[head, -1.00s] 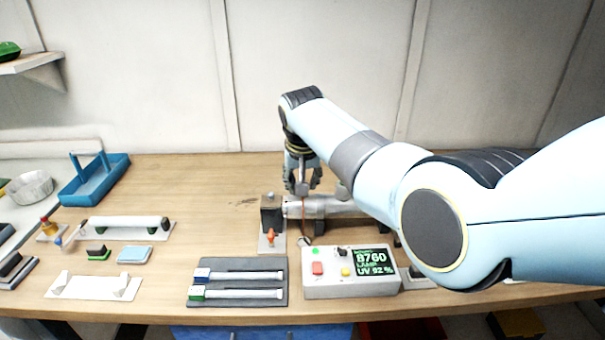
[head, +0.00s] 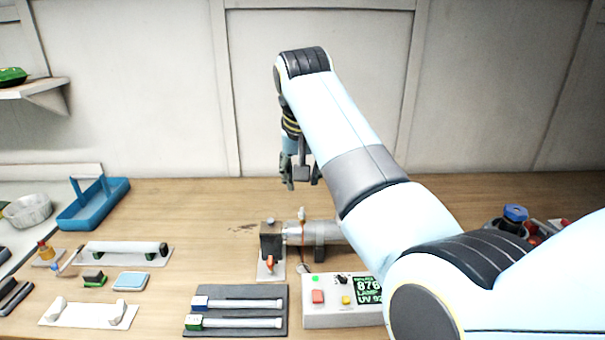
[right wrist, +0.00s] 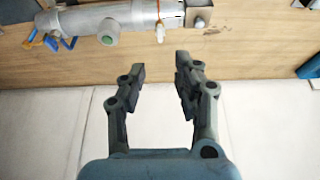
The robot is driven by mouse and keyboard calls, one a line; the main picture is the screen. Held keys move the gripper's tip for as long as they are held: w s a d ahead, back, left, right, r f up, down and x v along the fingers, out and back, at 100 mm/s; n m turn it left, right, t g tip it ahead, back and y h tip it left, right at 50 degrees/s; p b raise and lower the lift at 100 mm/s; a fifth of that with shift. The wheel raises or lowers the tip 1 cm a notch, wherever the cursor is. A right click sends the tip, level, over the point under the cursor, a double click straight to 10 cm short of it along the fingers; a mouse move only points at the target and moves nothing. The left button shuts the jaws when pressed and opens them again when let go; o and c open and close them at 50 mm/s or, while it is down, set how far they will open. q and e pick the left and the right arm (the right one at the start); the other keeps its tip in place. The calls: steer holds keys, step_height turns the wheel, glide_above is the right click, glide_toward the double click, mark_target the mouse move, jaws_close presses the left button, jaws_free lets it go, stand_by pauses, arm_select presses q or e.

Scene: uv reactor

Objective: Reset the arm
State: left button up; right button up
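My right arm comes in from the right in the head view. Its gripper (head: 300,182) hangs above the back of the bench, near the wall. In the right wrist view the gripper (right wrist: 160,72) has its two fingers apart with nothing between them. A metal reactor cylinder (head: 326,234) lies on the bench below and in front of it, partly hidden by my arm. The reactor also shows along the top of the right wrist view (right wrist: 100,22), apart from the fingertips. My left gripper is not in view.
A control box (head: 318,313) with a green display stands at the front. A dark tray (head: 270,303) with two tubes lies left of it. A blue carrier (head: 112,208) and a white lamp holder (head: 90,313) are farther left. A blue-capped item (head: 515,214) stands right.

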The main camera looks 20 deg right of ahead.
steer(key=s+d+f, duration=0.4)
steer(key=s+f, duration=0.1)
steer(key=s, duration=0.2)
steer(key=s+d+f, duration=0.3)
steer(key=s+f, duration=0.1)
steer(key=s, duration=0.4)
steer(key=s+d+r+n, duration=0.1)
steer(key=s+n, duration=0.1)
steer(key=s, duration=0.9)
steer(key=s+d+n, duration=0.2)
steer(key=s, duration=0.9)
step_height(320, 180, down, 38)
steer(key=s+d+g+b, duration=0.2)
steer(key=s+b, duration=0.1)
steer(key=b, duration=0.9)
steer(key=s+f+b, duration=0.4)
steer(key=s+f, duration=0.5)
steer(key=f, duration=0.3)
steer(key=s+d+f+g+b, duration=0.1)
steer(key=s+f+b, duration=0.4)
steer(key=s+f, duration=0.4)
step_height(320, 180, down, 4)
steer(key=shift+s+f, duration=0.15)
steer(key=shift+s, duration=0.1)
